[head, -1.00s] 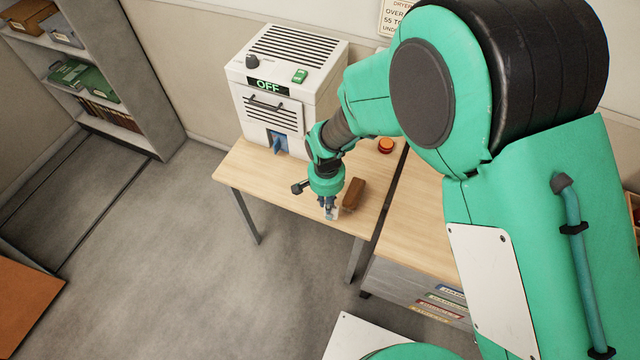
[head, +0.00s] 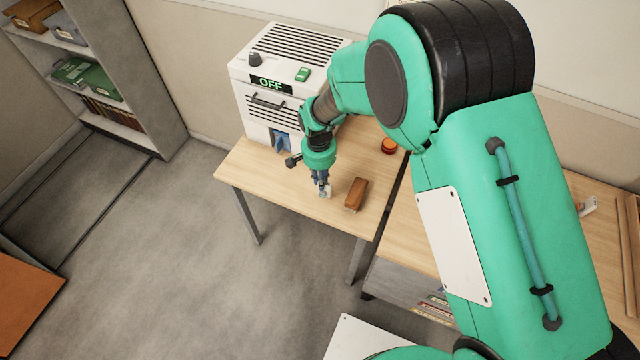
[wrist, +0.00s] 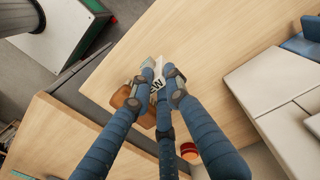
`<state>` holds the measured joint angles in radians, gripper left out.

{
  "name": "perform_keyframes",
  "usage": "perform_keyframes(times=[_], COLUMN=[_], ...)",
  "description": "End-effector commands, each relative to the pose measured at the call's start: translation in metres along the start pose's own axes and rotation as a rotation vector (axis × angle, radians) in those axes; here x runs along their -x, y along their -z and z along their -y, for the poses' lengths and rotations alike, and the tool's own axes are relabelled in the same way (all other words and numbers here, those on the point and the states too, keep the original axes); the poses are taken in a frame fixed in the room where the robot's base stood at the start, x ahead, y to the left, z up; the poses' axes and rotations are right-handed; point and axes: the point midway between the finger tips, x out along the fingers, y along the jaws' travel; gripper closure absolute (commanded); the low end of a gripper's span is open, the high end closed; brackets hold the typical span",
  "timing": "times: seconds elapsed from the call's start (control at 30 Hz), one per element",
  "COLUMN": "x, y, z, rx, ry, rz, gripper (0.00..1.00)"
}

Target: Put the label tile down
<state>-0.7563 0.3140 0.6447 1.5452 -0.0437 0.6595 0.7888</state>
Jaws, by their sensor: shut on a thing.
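My gripper (head: 322,187) is shut on a small white label tile (head: 326,193) above the wooden table (head: 290,192). In the wrist view the tile (wrist: 157,84) sits between the blue fingers, and dark lettering shows on part of it. The fingers hide the rest. I cannot tell whether the tile touches the table. A brown block-shaped object (head: 356,194) lies on the table just right of the gripper, apart from it in the head view.
A white machine (head: 270,92) reading OFF stands at the back of the table, its small blue flap (head: 281,142) facing front. A red-orange round object (head: 389,146) lies at the back right. A second table (head: 398,232) adjoins on the right. The table's left front is clear.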

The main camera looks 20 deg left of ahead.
Motion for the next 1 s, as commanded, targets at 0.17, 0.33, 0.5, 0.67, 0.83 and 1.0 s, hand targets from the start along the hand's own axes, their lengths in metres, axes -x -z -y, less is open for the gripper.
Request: perform_keyframes(times=[0.17,0.33,0.5,0.67,0.83,1.0], x=[-0.008,-0.030,-0.036,-0.035,-0.037,-0.038], y=[0.005,0.005,0.006,0.006,0.006,0.006], z=[0.005,0.006,0.006,0.006,0.006,0.006], rx=[0.000,0.000,0.000,0.000,0.000,0.000], ry=[-0.001,-0.001,0.000,0.000,0.000,0.000], rz=[0.001,0.001,0.000,0.000,0.000,0.000], gripper=[1.00,1.00,1.00,1.00,1.00,0.66])
